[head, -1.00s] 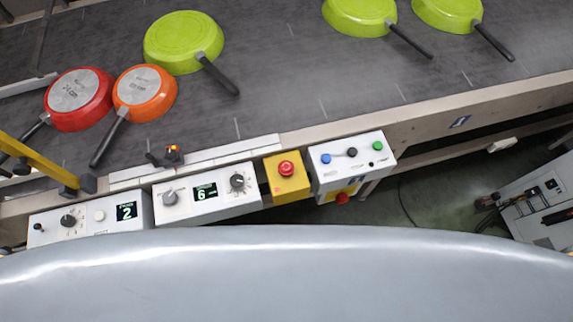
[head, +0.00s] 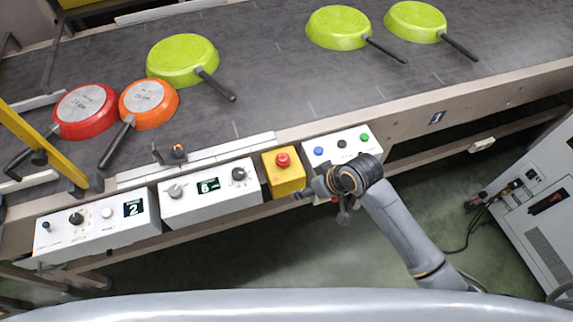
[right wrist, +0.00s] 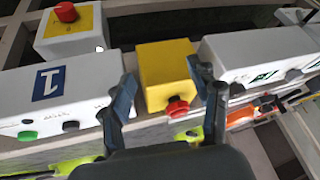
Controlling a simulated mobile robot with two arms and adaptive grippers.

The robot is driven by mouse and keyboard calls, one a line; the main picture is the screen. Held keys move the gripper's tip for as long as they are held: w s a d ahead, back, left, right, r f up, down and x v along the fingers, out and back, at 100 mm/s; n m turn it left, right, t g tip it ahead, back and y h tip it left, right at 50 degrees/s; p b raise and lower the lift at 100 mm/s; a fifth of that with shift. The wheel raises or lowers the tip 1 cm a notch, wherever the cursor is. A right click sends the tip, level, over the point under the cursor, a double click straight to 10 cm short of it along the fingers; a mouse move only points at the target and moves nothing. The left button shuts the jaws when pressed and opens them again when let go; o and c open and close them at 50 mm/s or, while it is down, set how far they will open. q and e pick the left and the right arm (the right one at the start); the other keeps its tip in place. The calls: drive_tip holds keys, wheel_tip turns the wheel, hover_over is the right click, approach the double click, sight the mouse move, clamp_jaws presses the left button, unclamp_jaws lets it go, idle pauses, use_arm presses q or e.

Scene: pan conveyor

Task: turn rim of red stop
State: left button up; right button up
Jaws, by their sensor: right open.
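The red stop (head: 283,160) is a round red mushroom button on a yellow box (head: 288,184) at the conveyor's near edge. In the right wrist view the red stop (right wrist: 177,107) stands out from the yellow box (right wrist: 163,65), between the two fingers in the picture. My right gripper (head: 318,196) is open and empty, just right of and nearer than the yellow box in the head view. Its spread fingers also show in the right wrist view (right wrist: 163,75); I see no contact with the button. My left gripper is not in view.
A white panel (head: 340,140) with blue, black and green buttons is right of the yellow box, partly behind my arm. Panels with dials (head: 210,209) are left. Several pans lie on the belt (head: 270,80).

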drive_tip(key=w+a+r+n+g, duration=0.1)
drive_tip(key=w+a+r+n, duration=0.3)
drive_tip(key=r, duration=0.5)
drive_tip(key=n+g, duration=0.1)
drive_tip(key=n, duration=0.1)
approach(284, 158)
drive_tip(key=shift+h, duration=0.3)
drive_tip(key=p+x, duration=0.1)
drive_tip(key=x, duration=0.7)
drive_tip(key=shift+a+f, duration=0.3)
drive_tip(key=shift+a, duration=0.05)
drive_tip(key=c, duration=1.2)
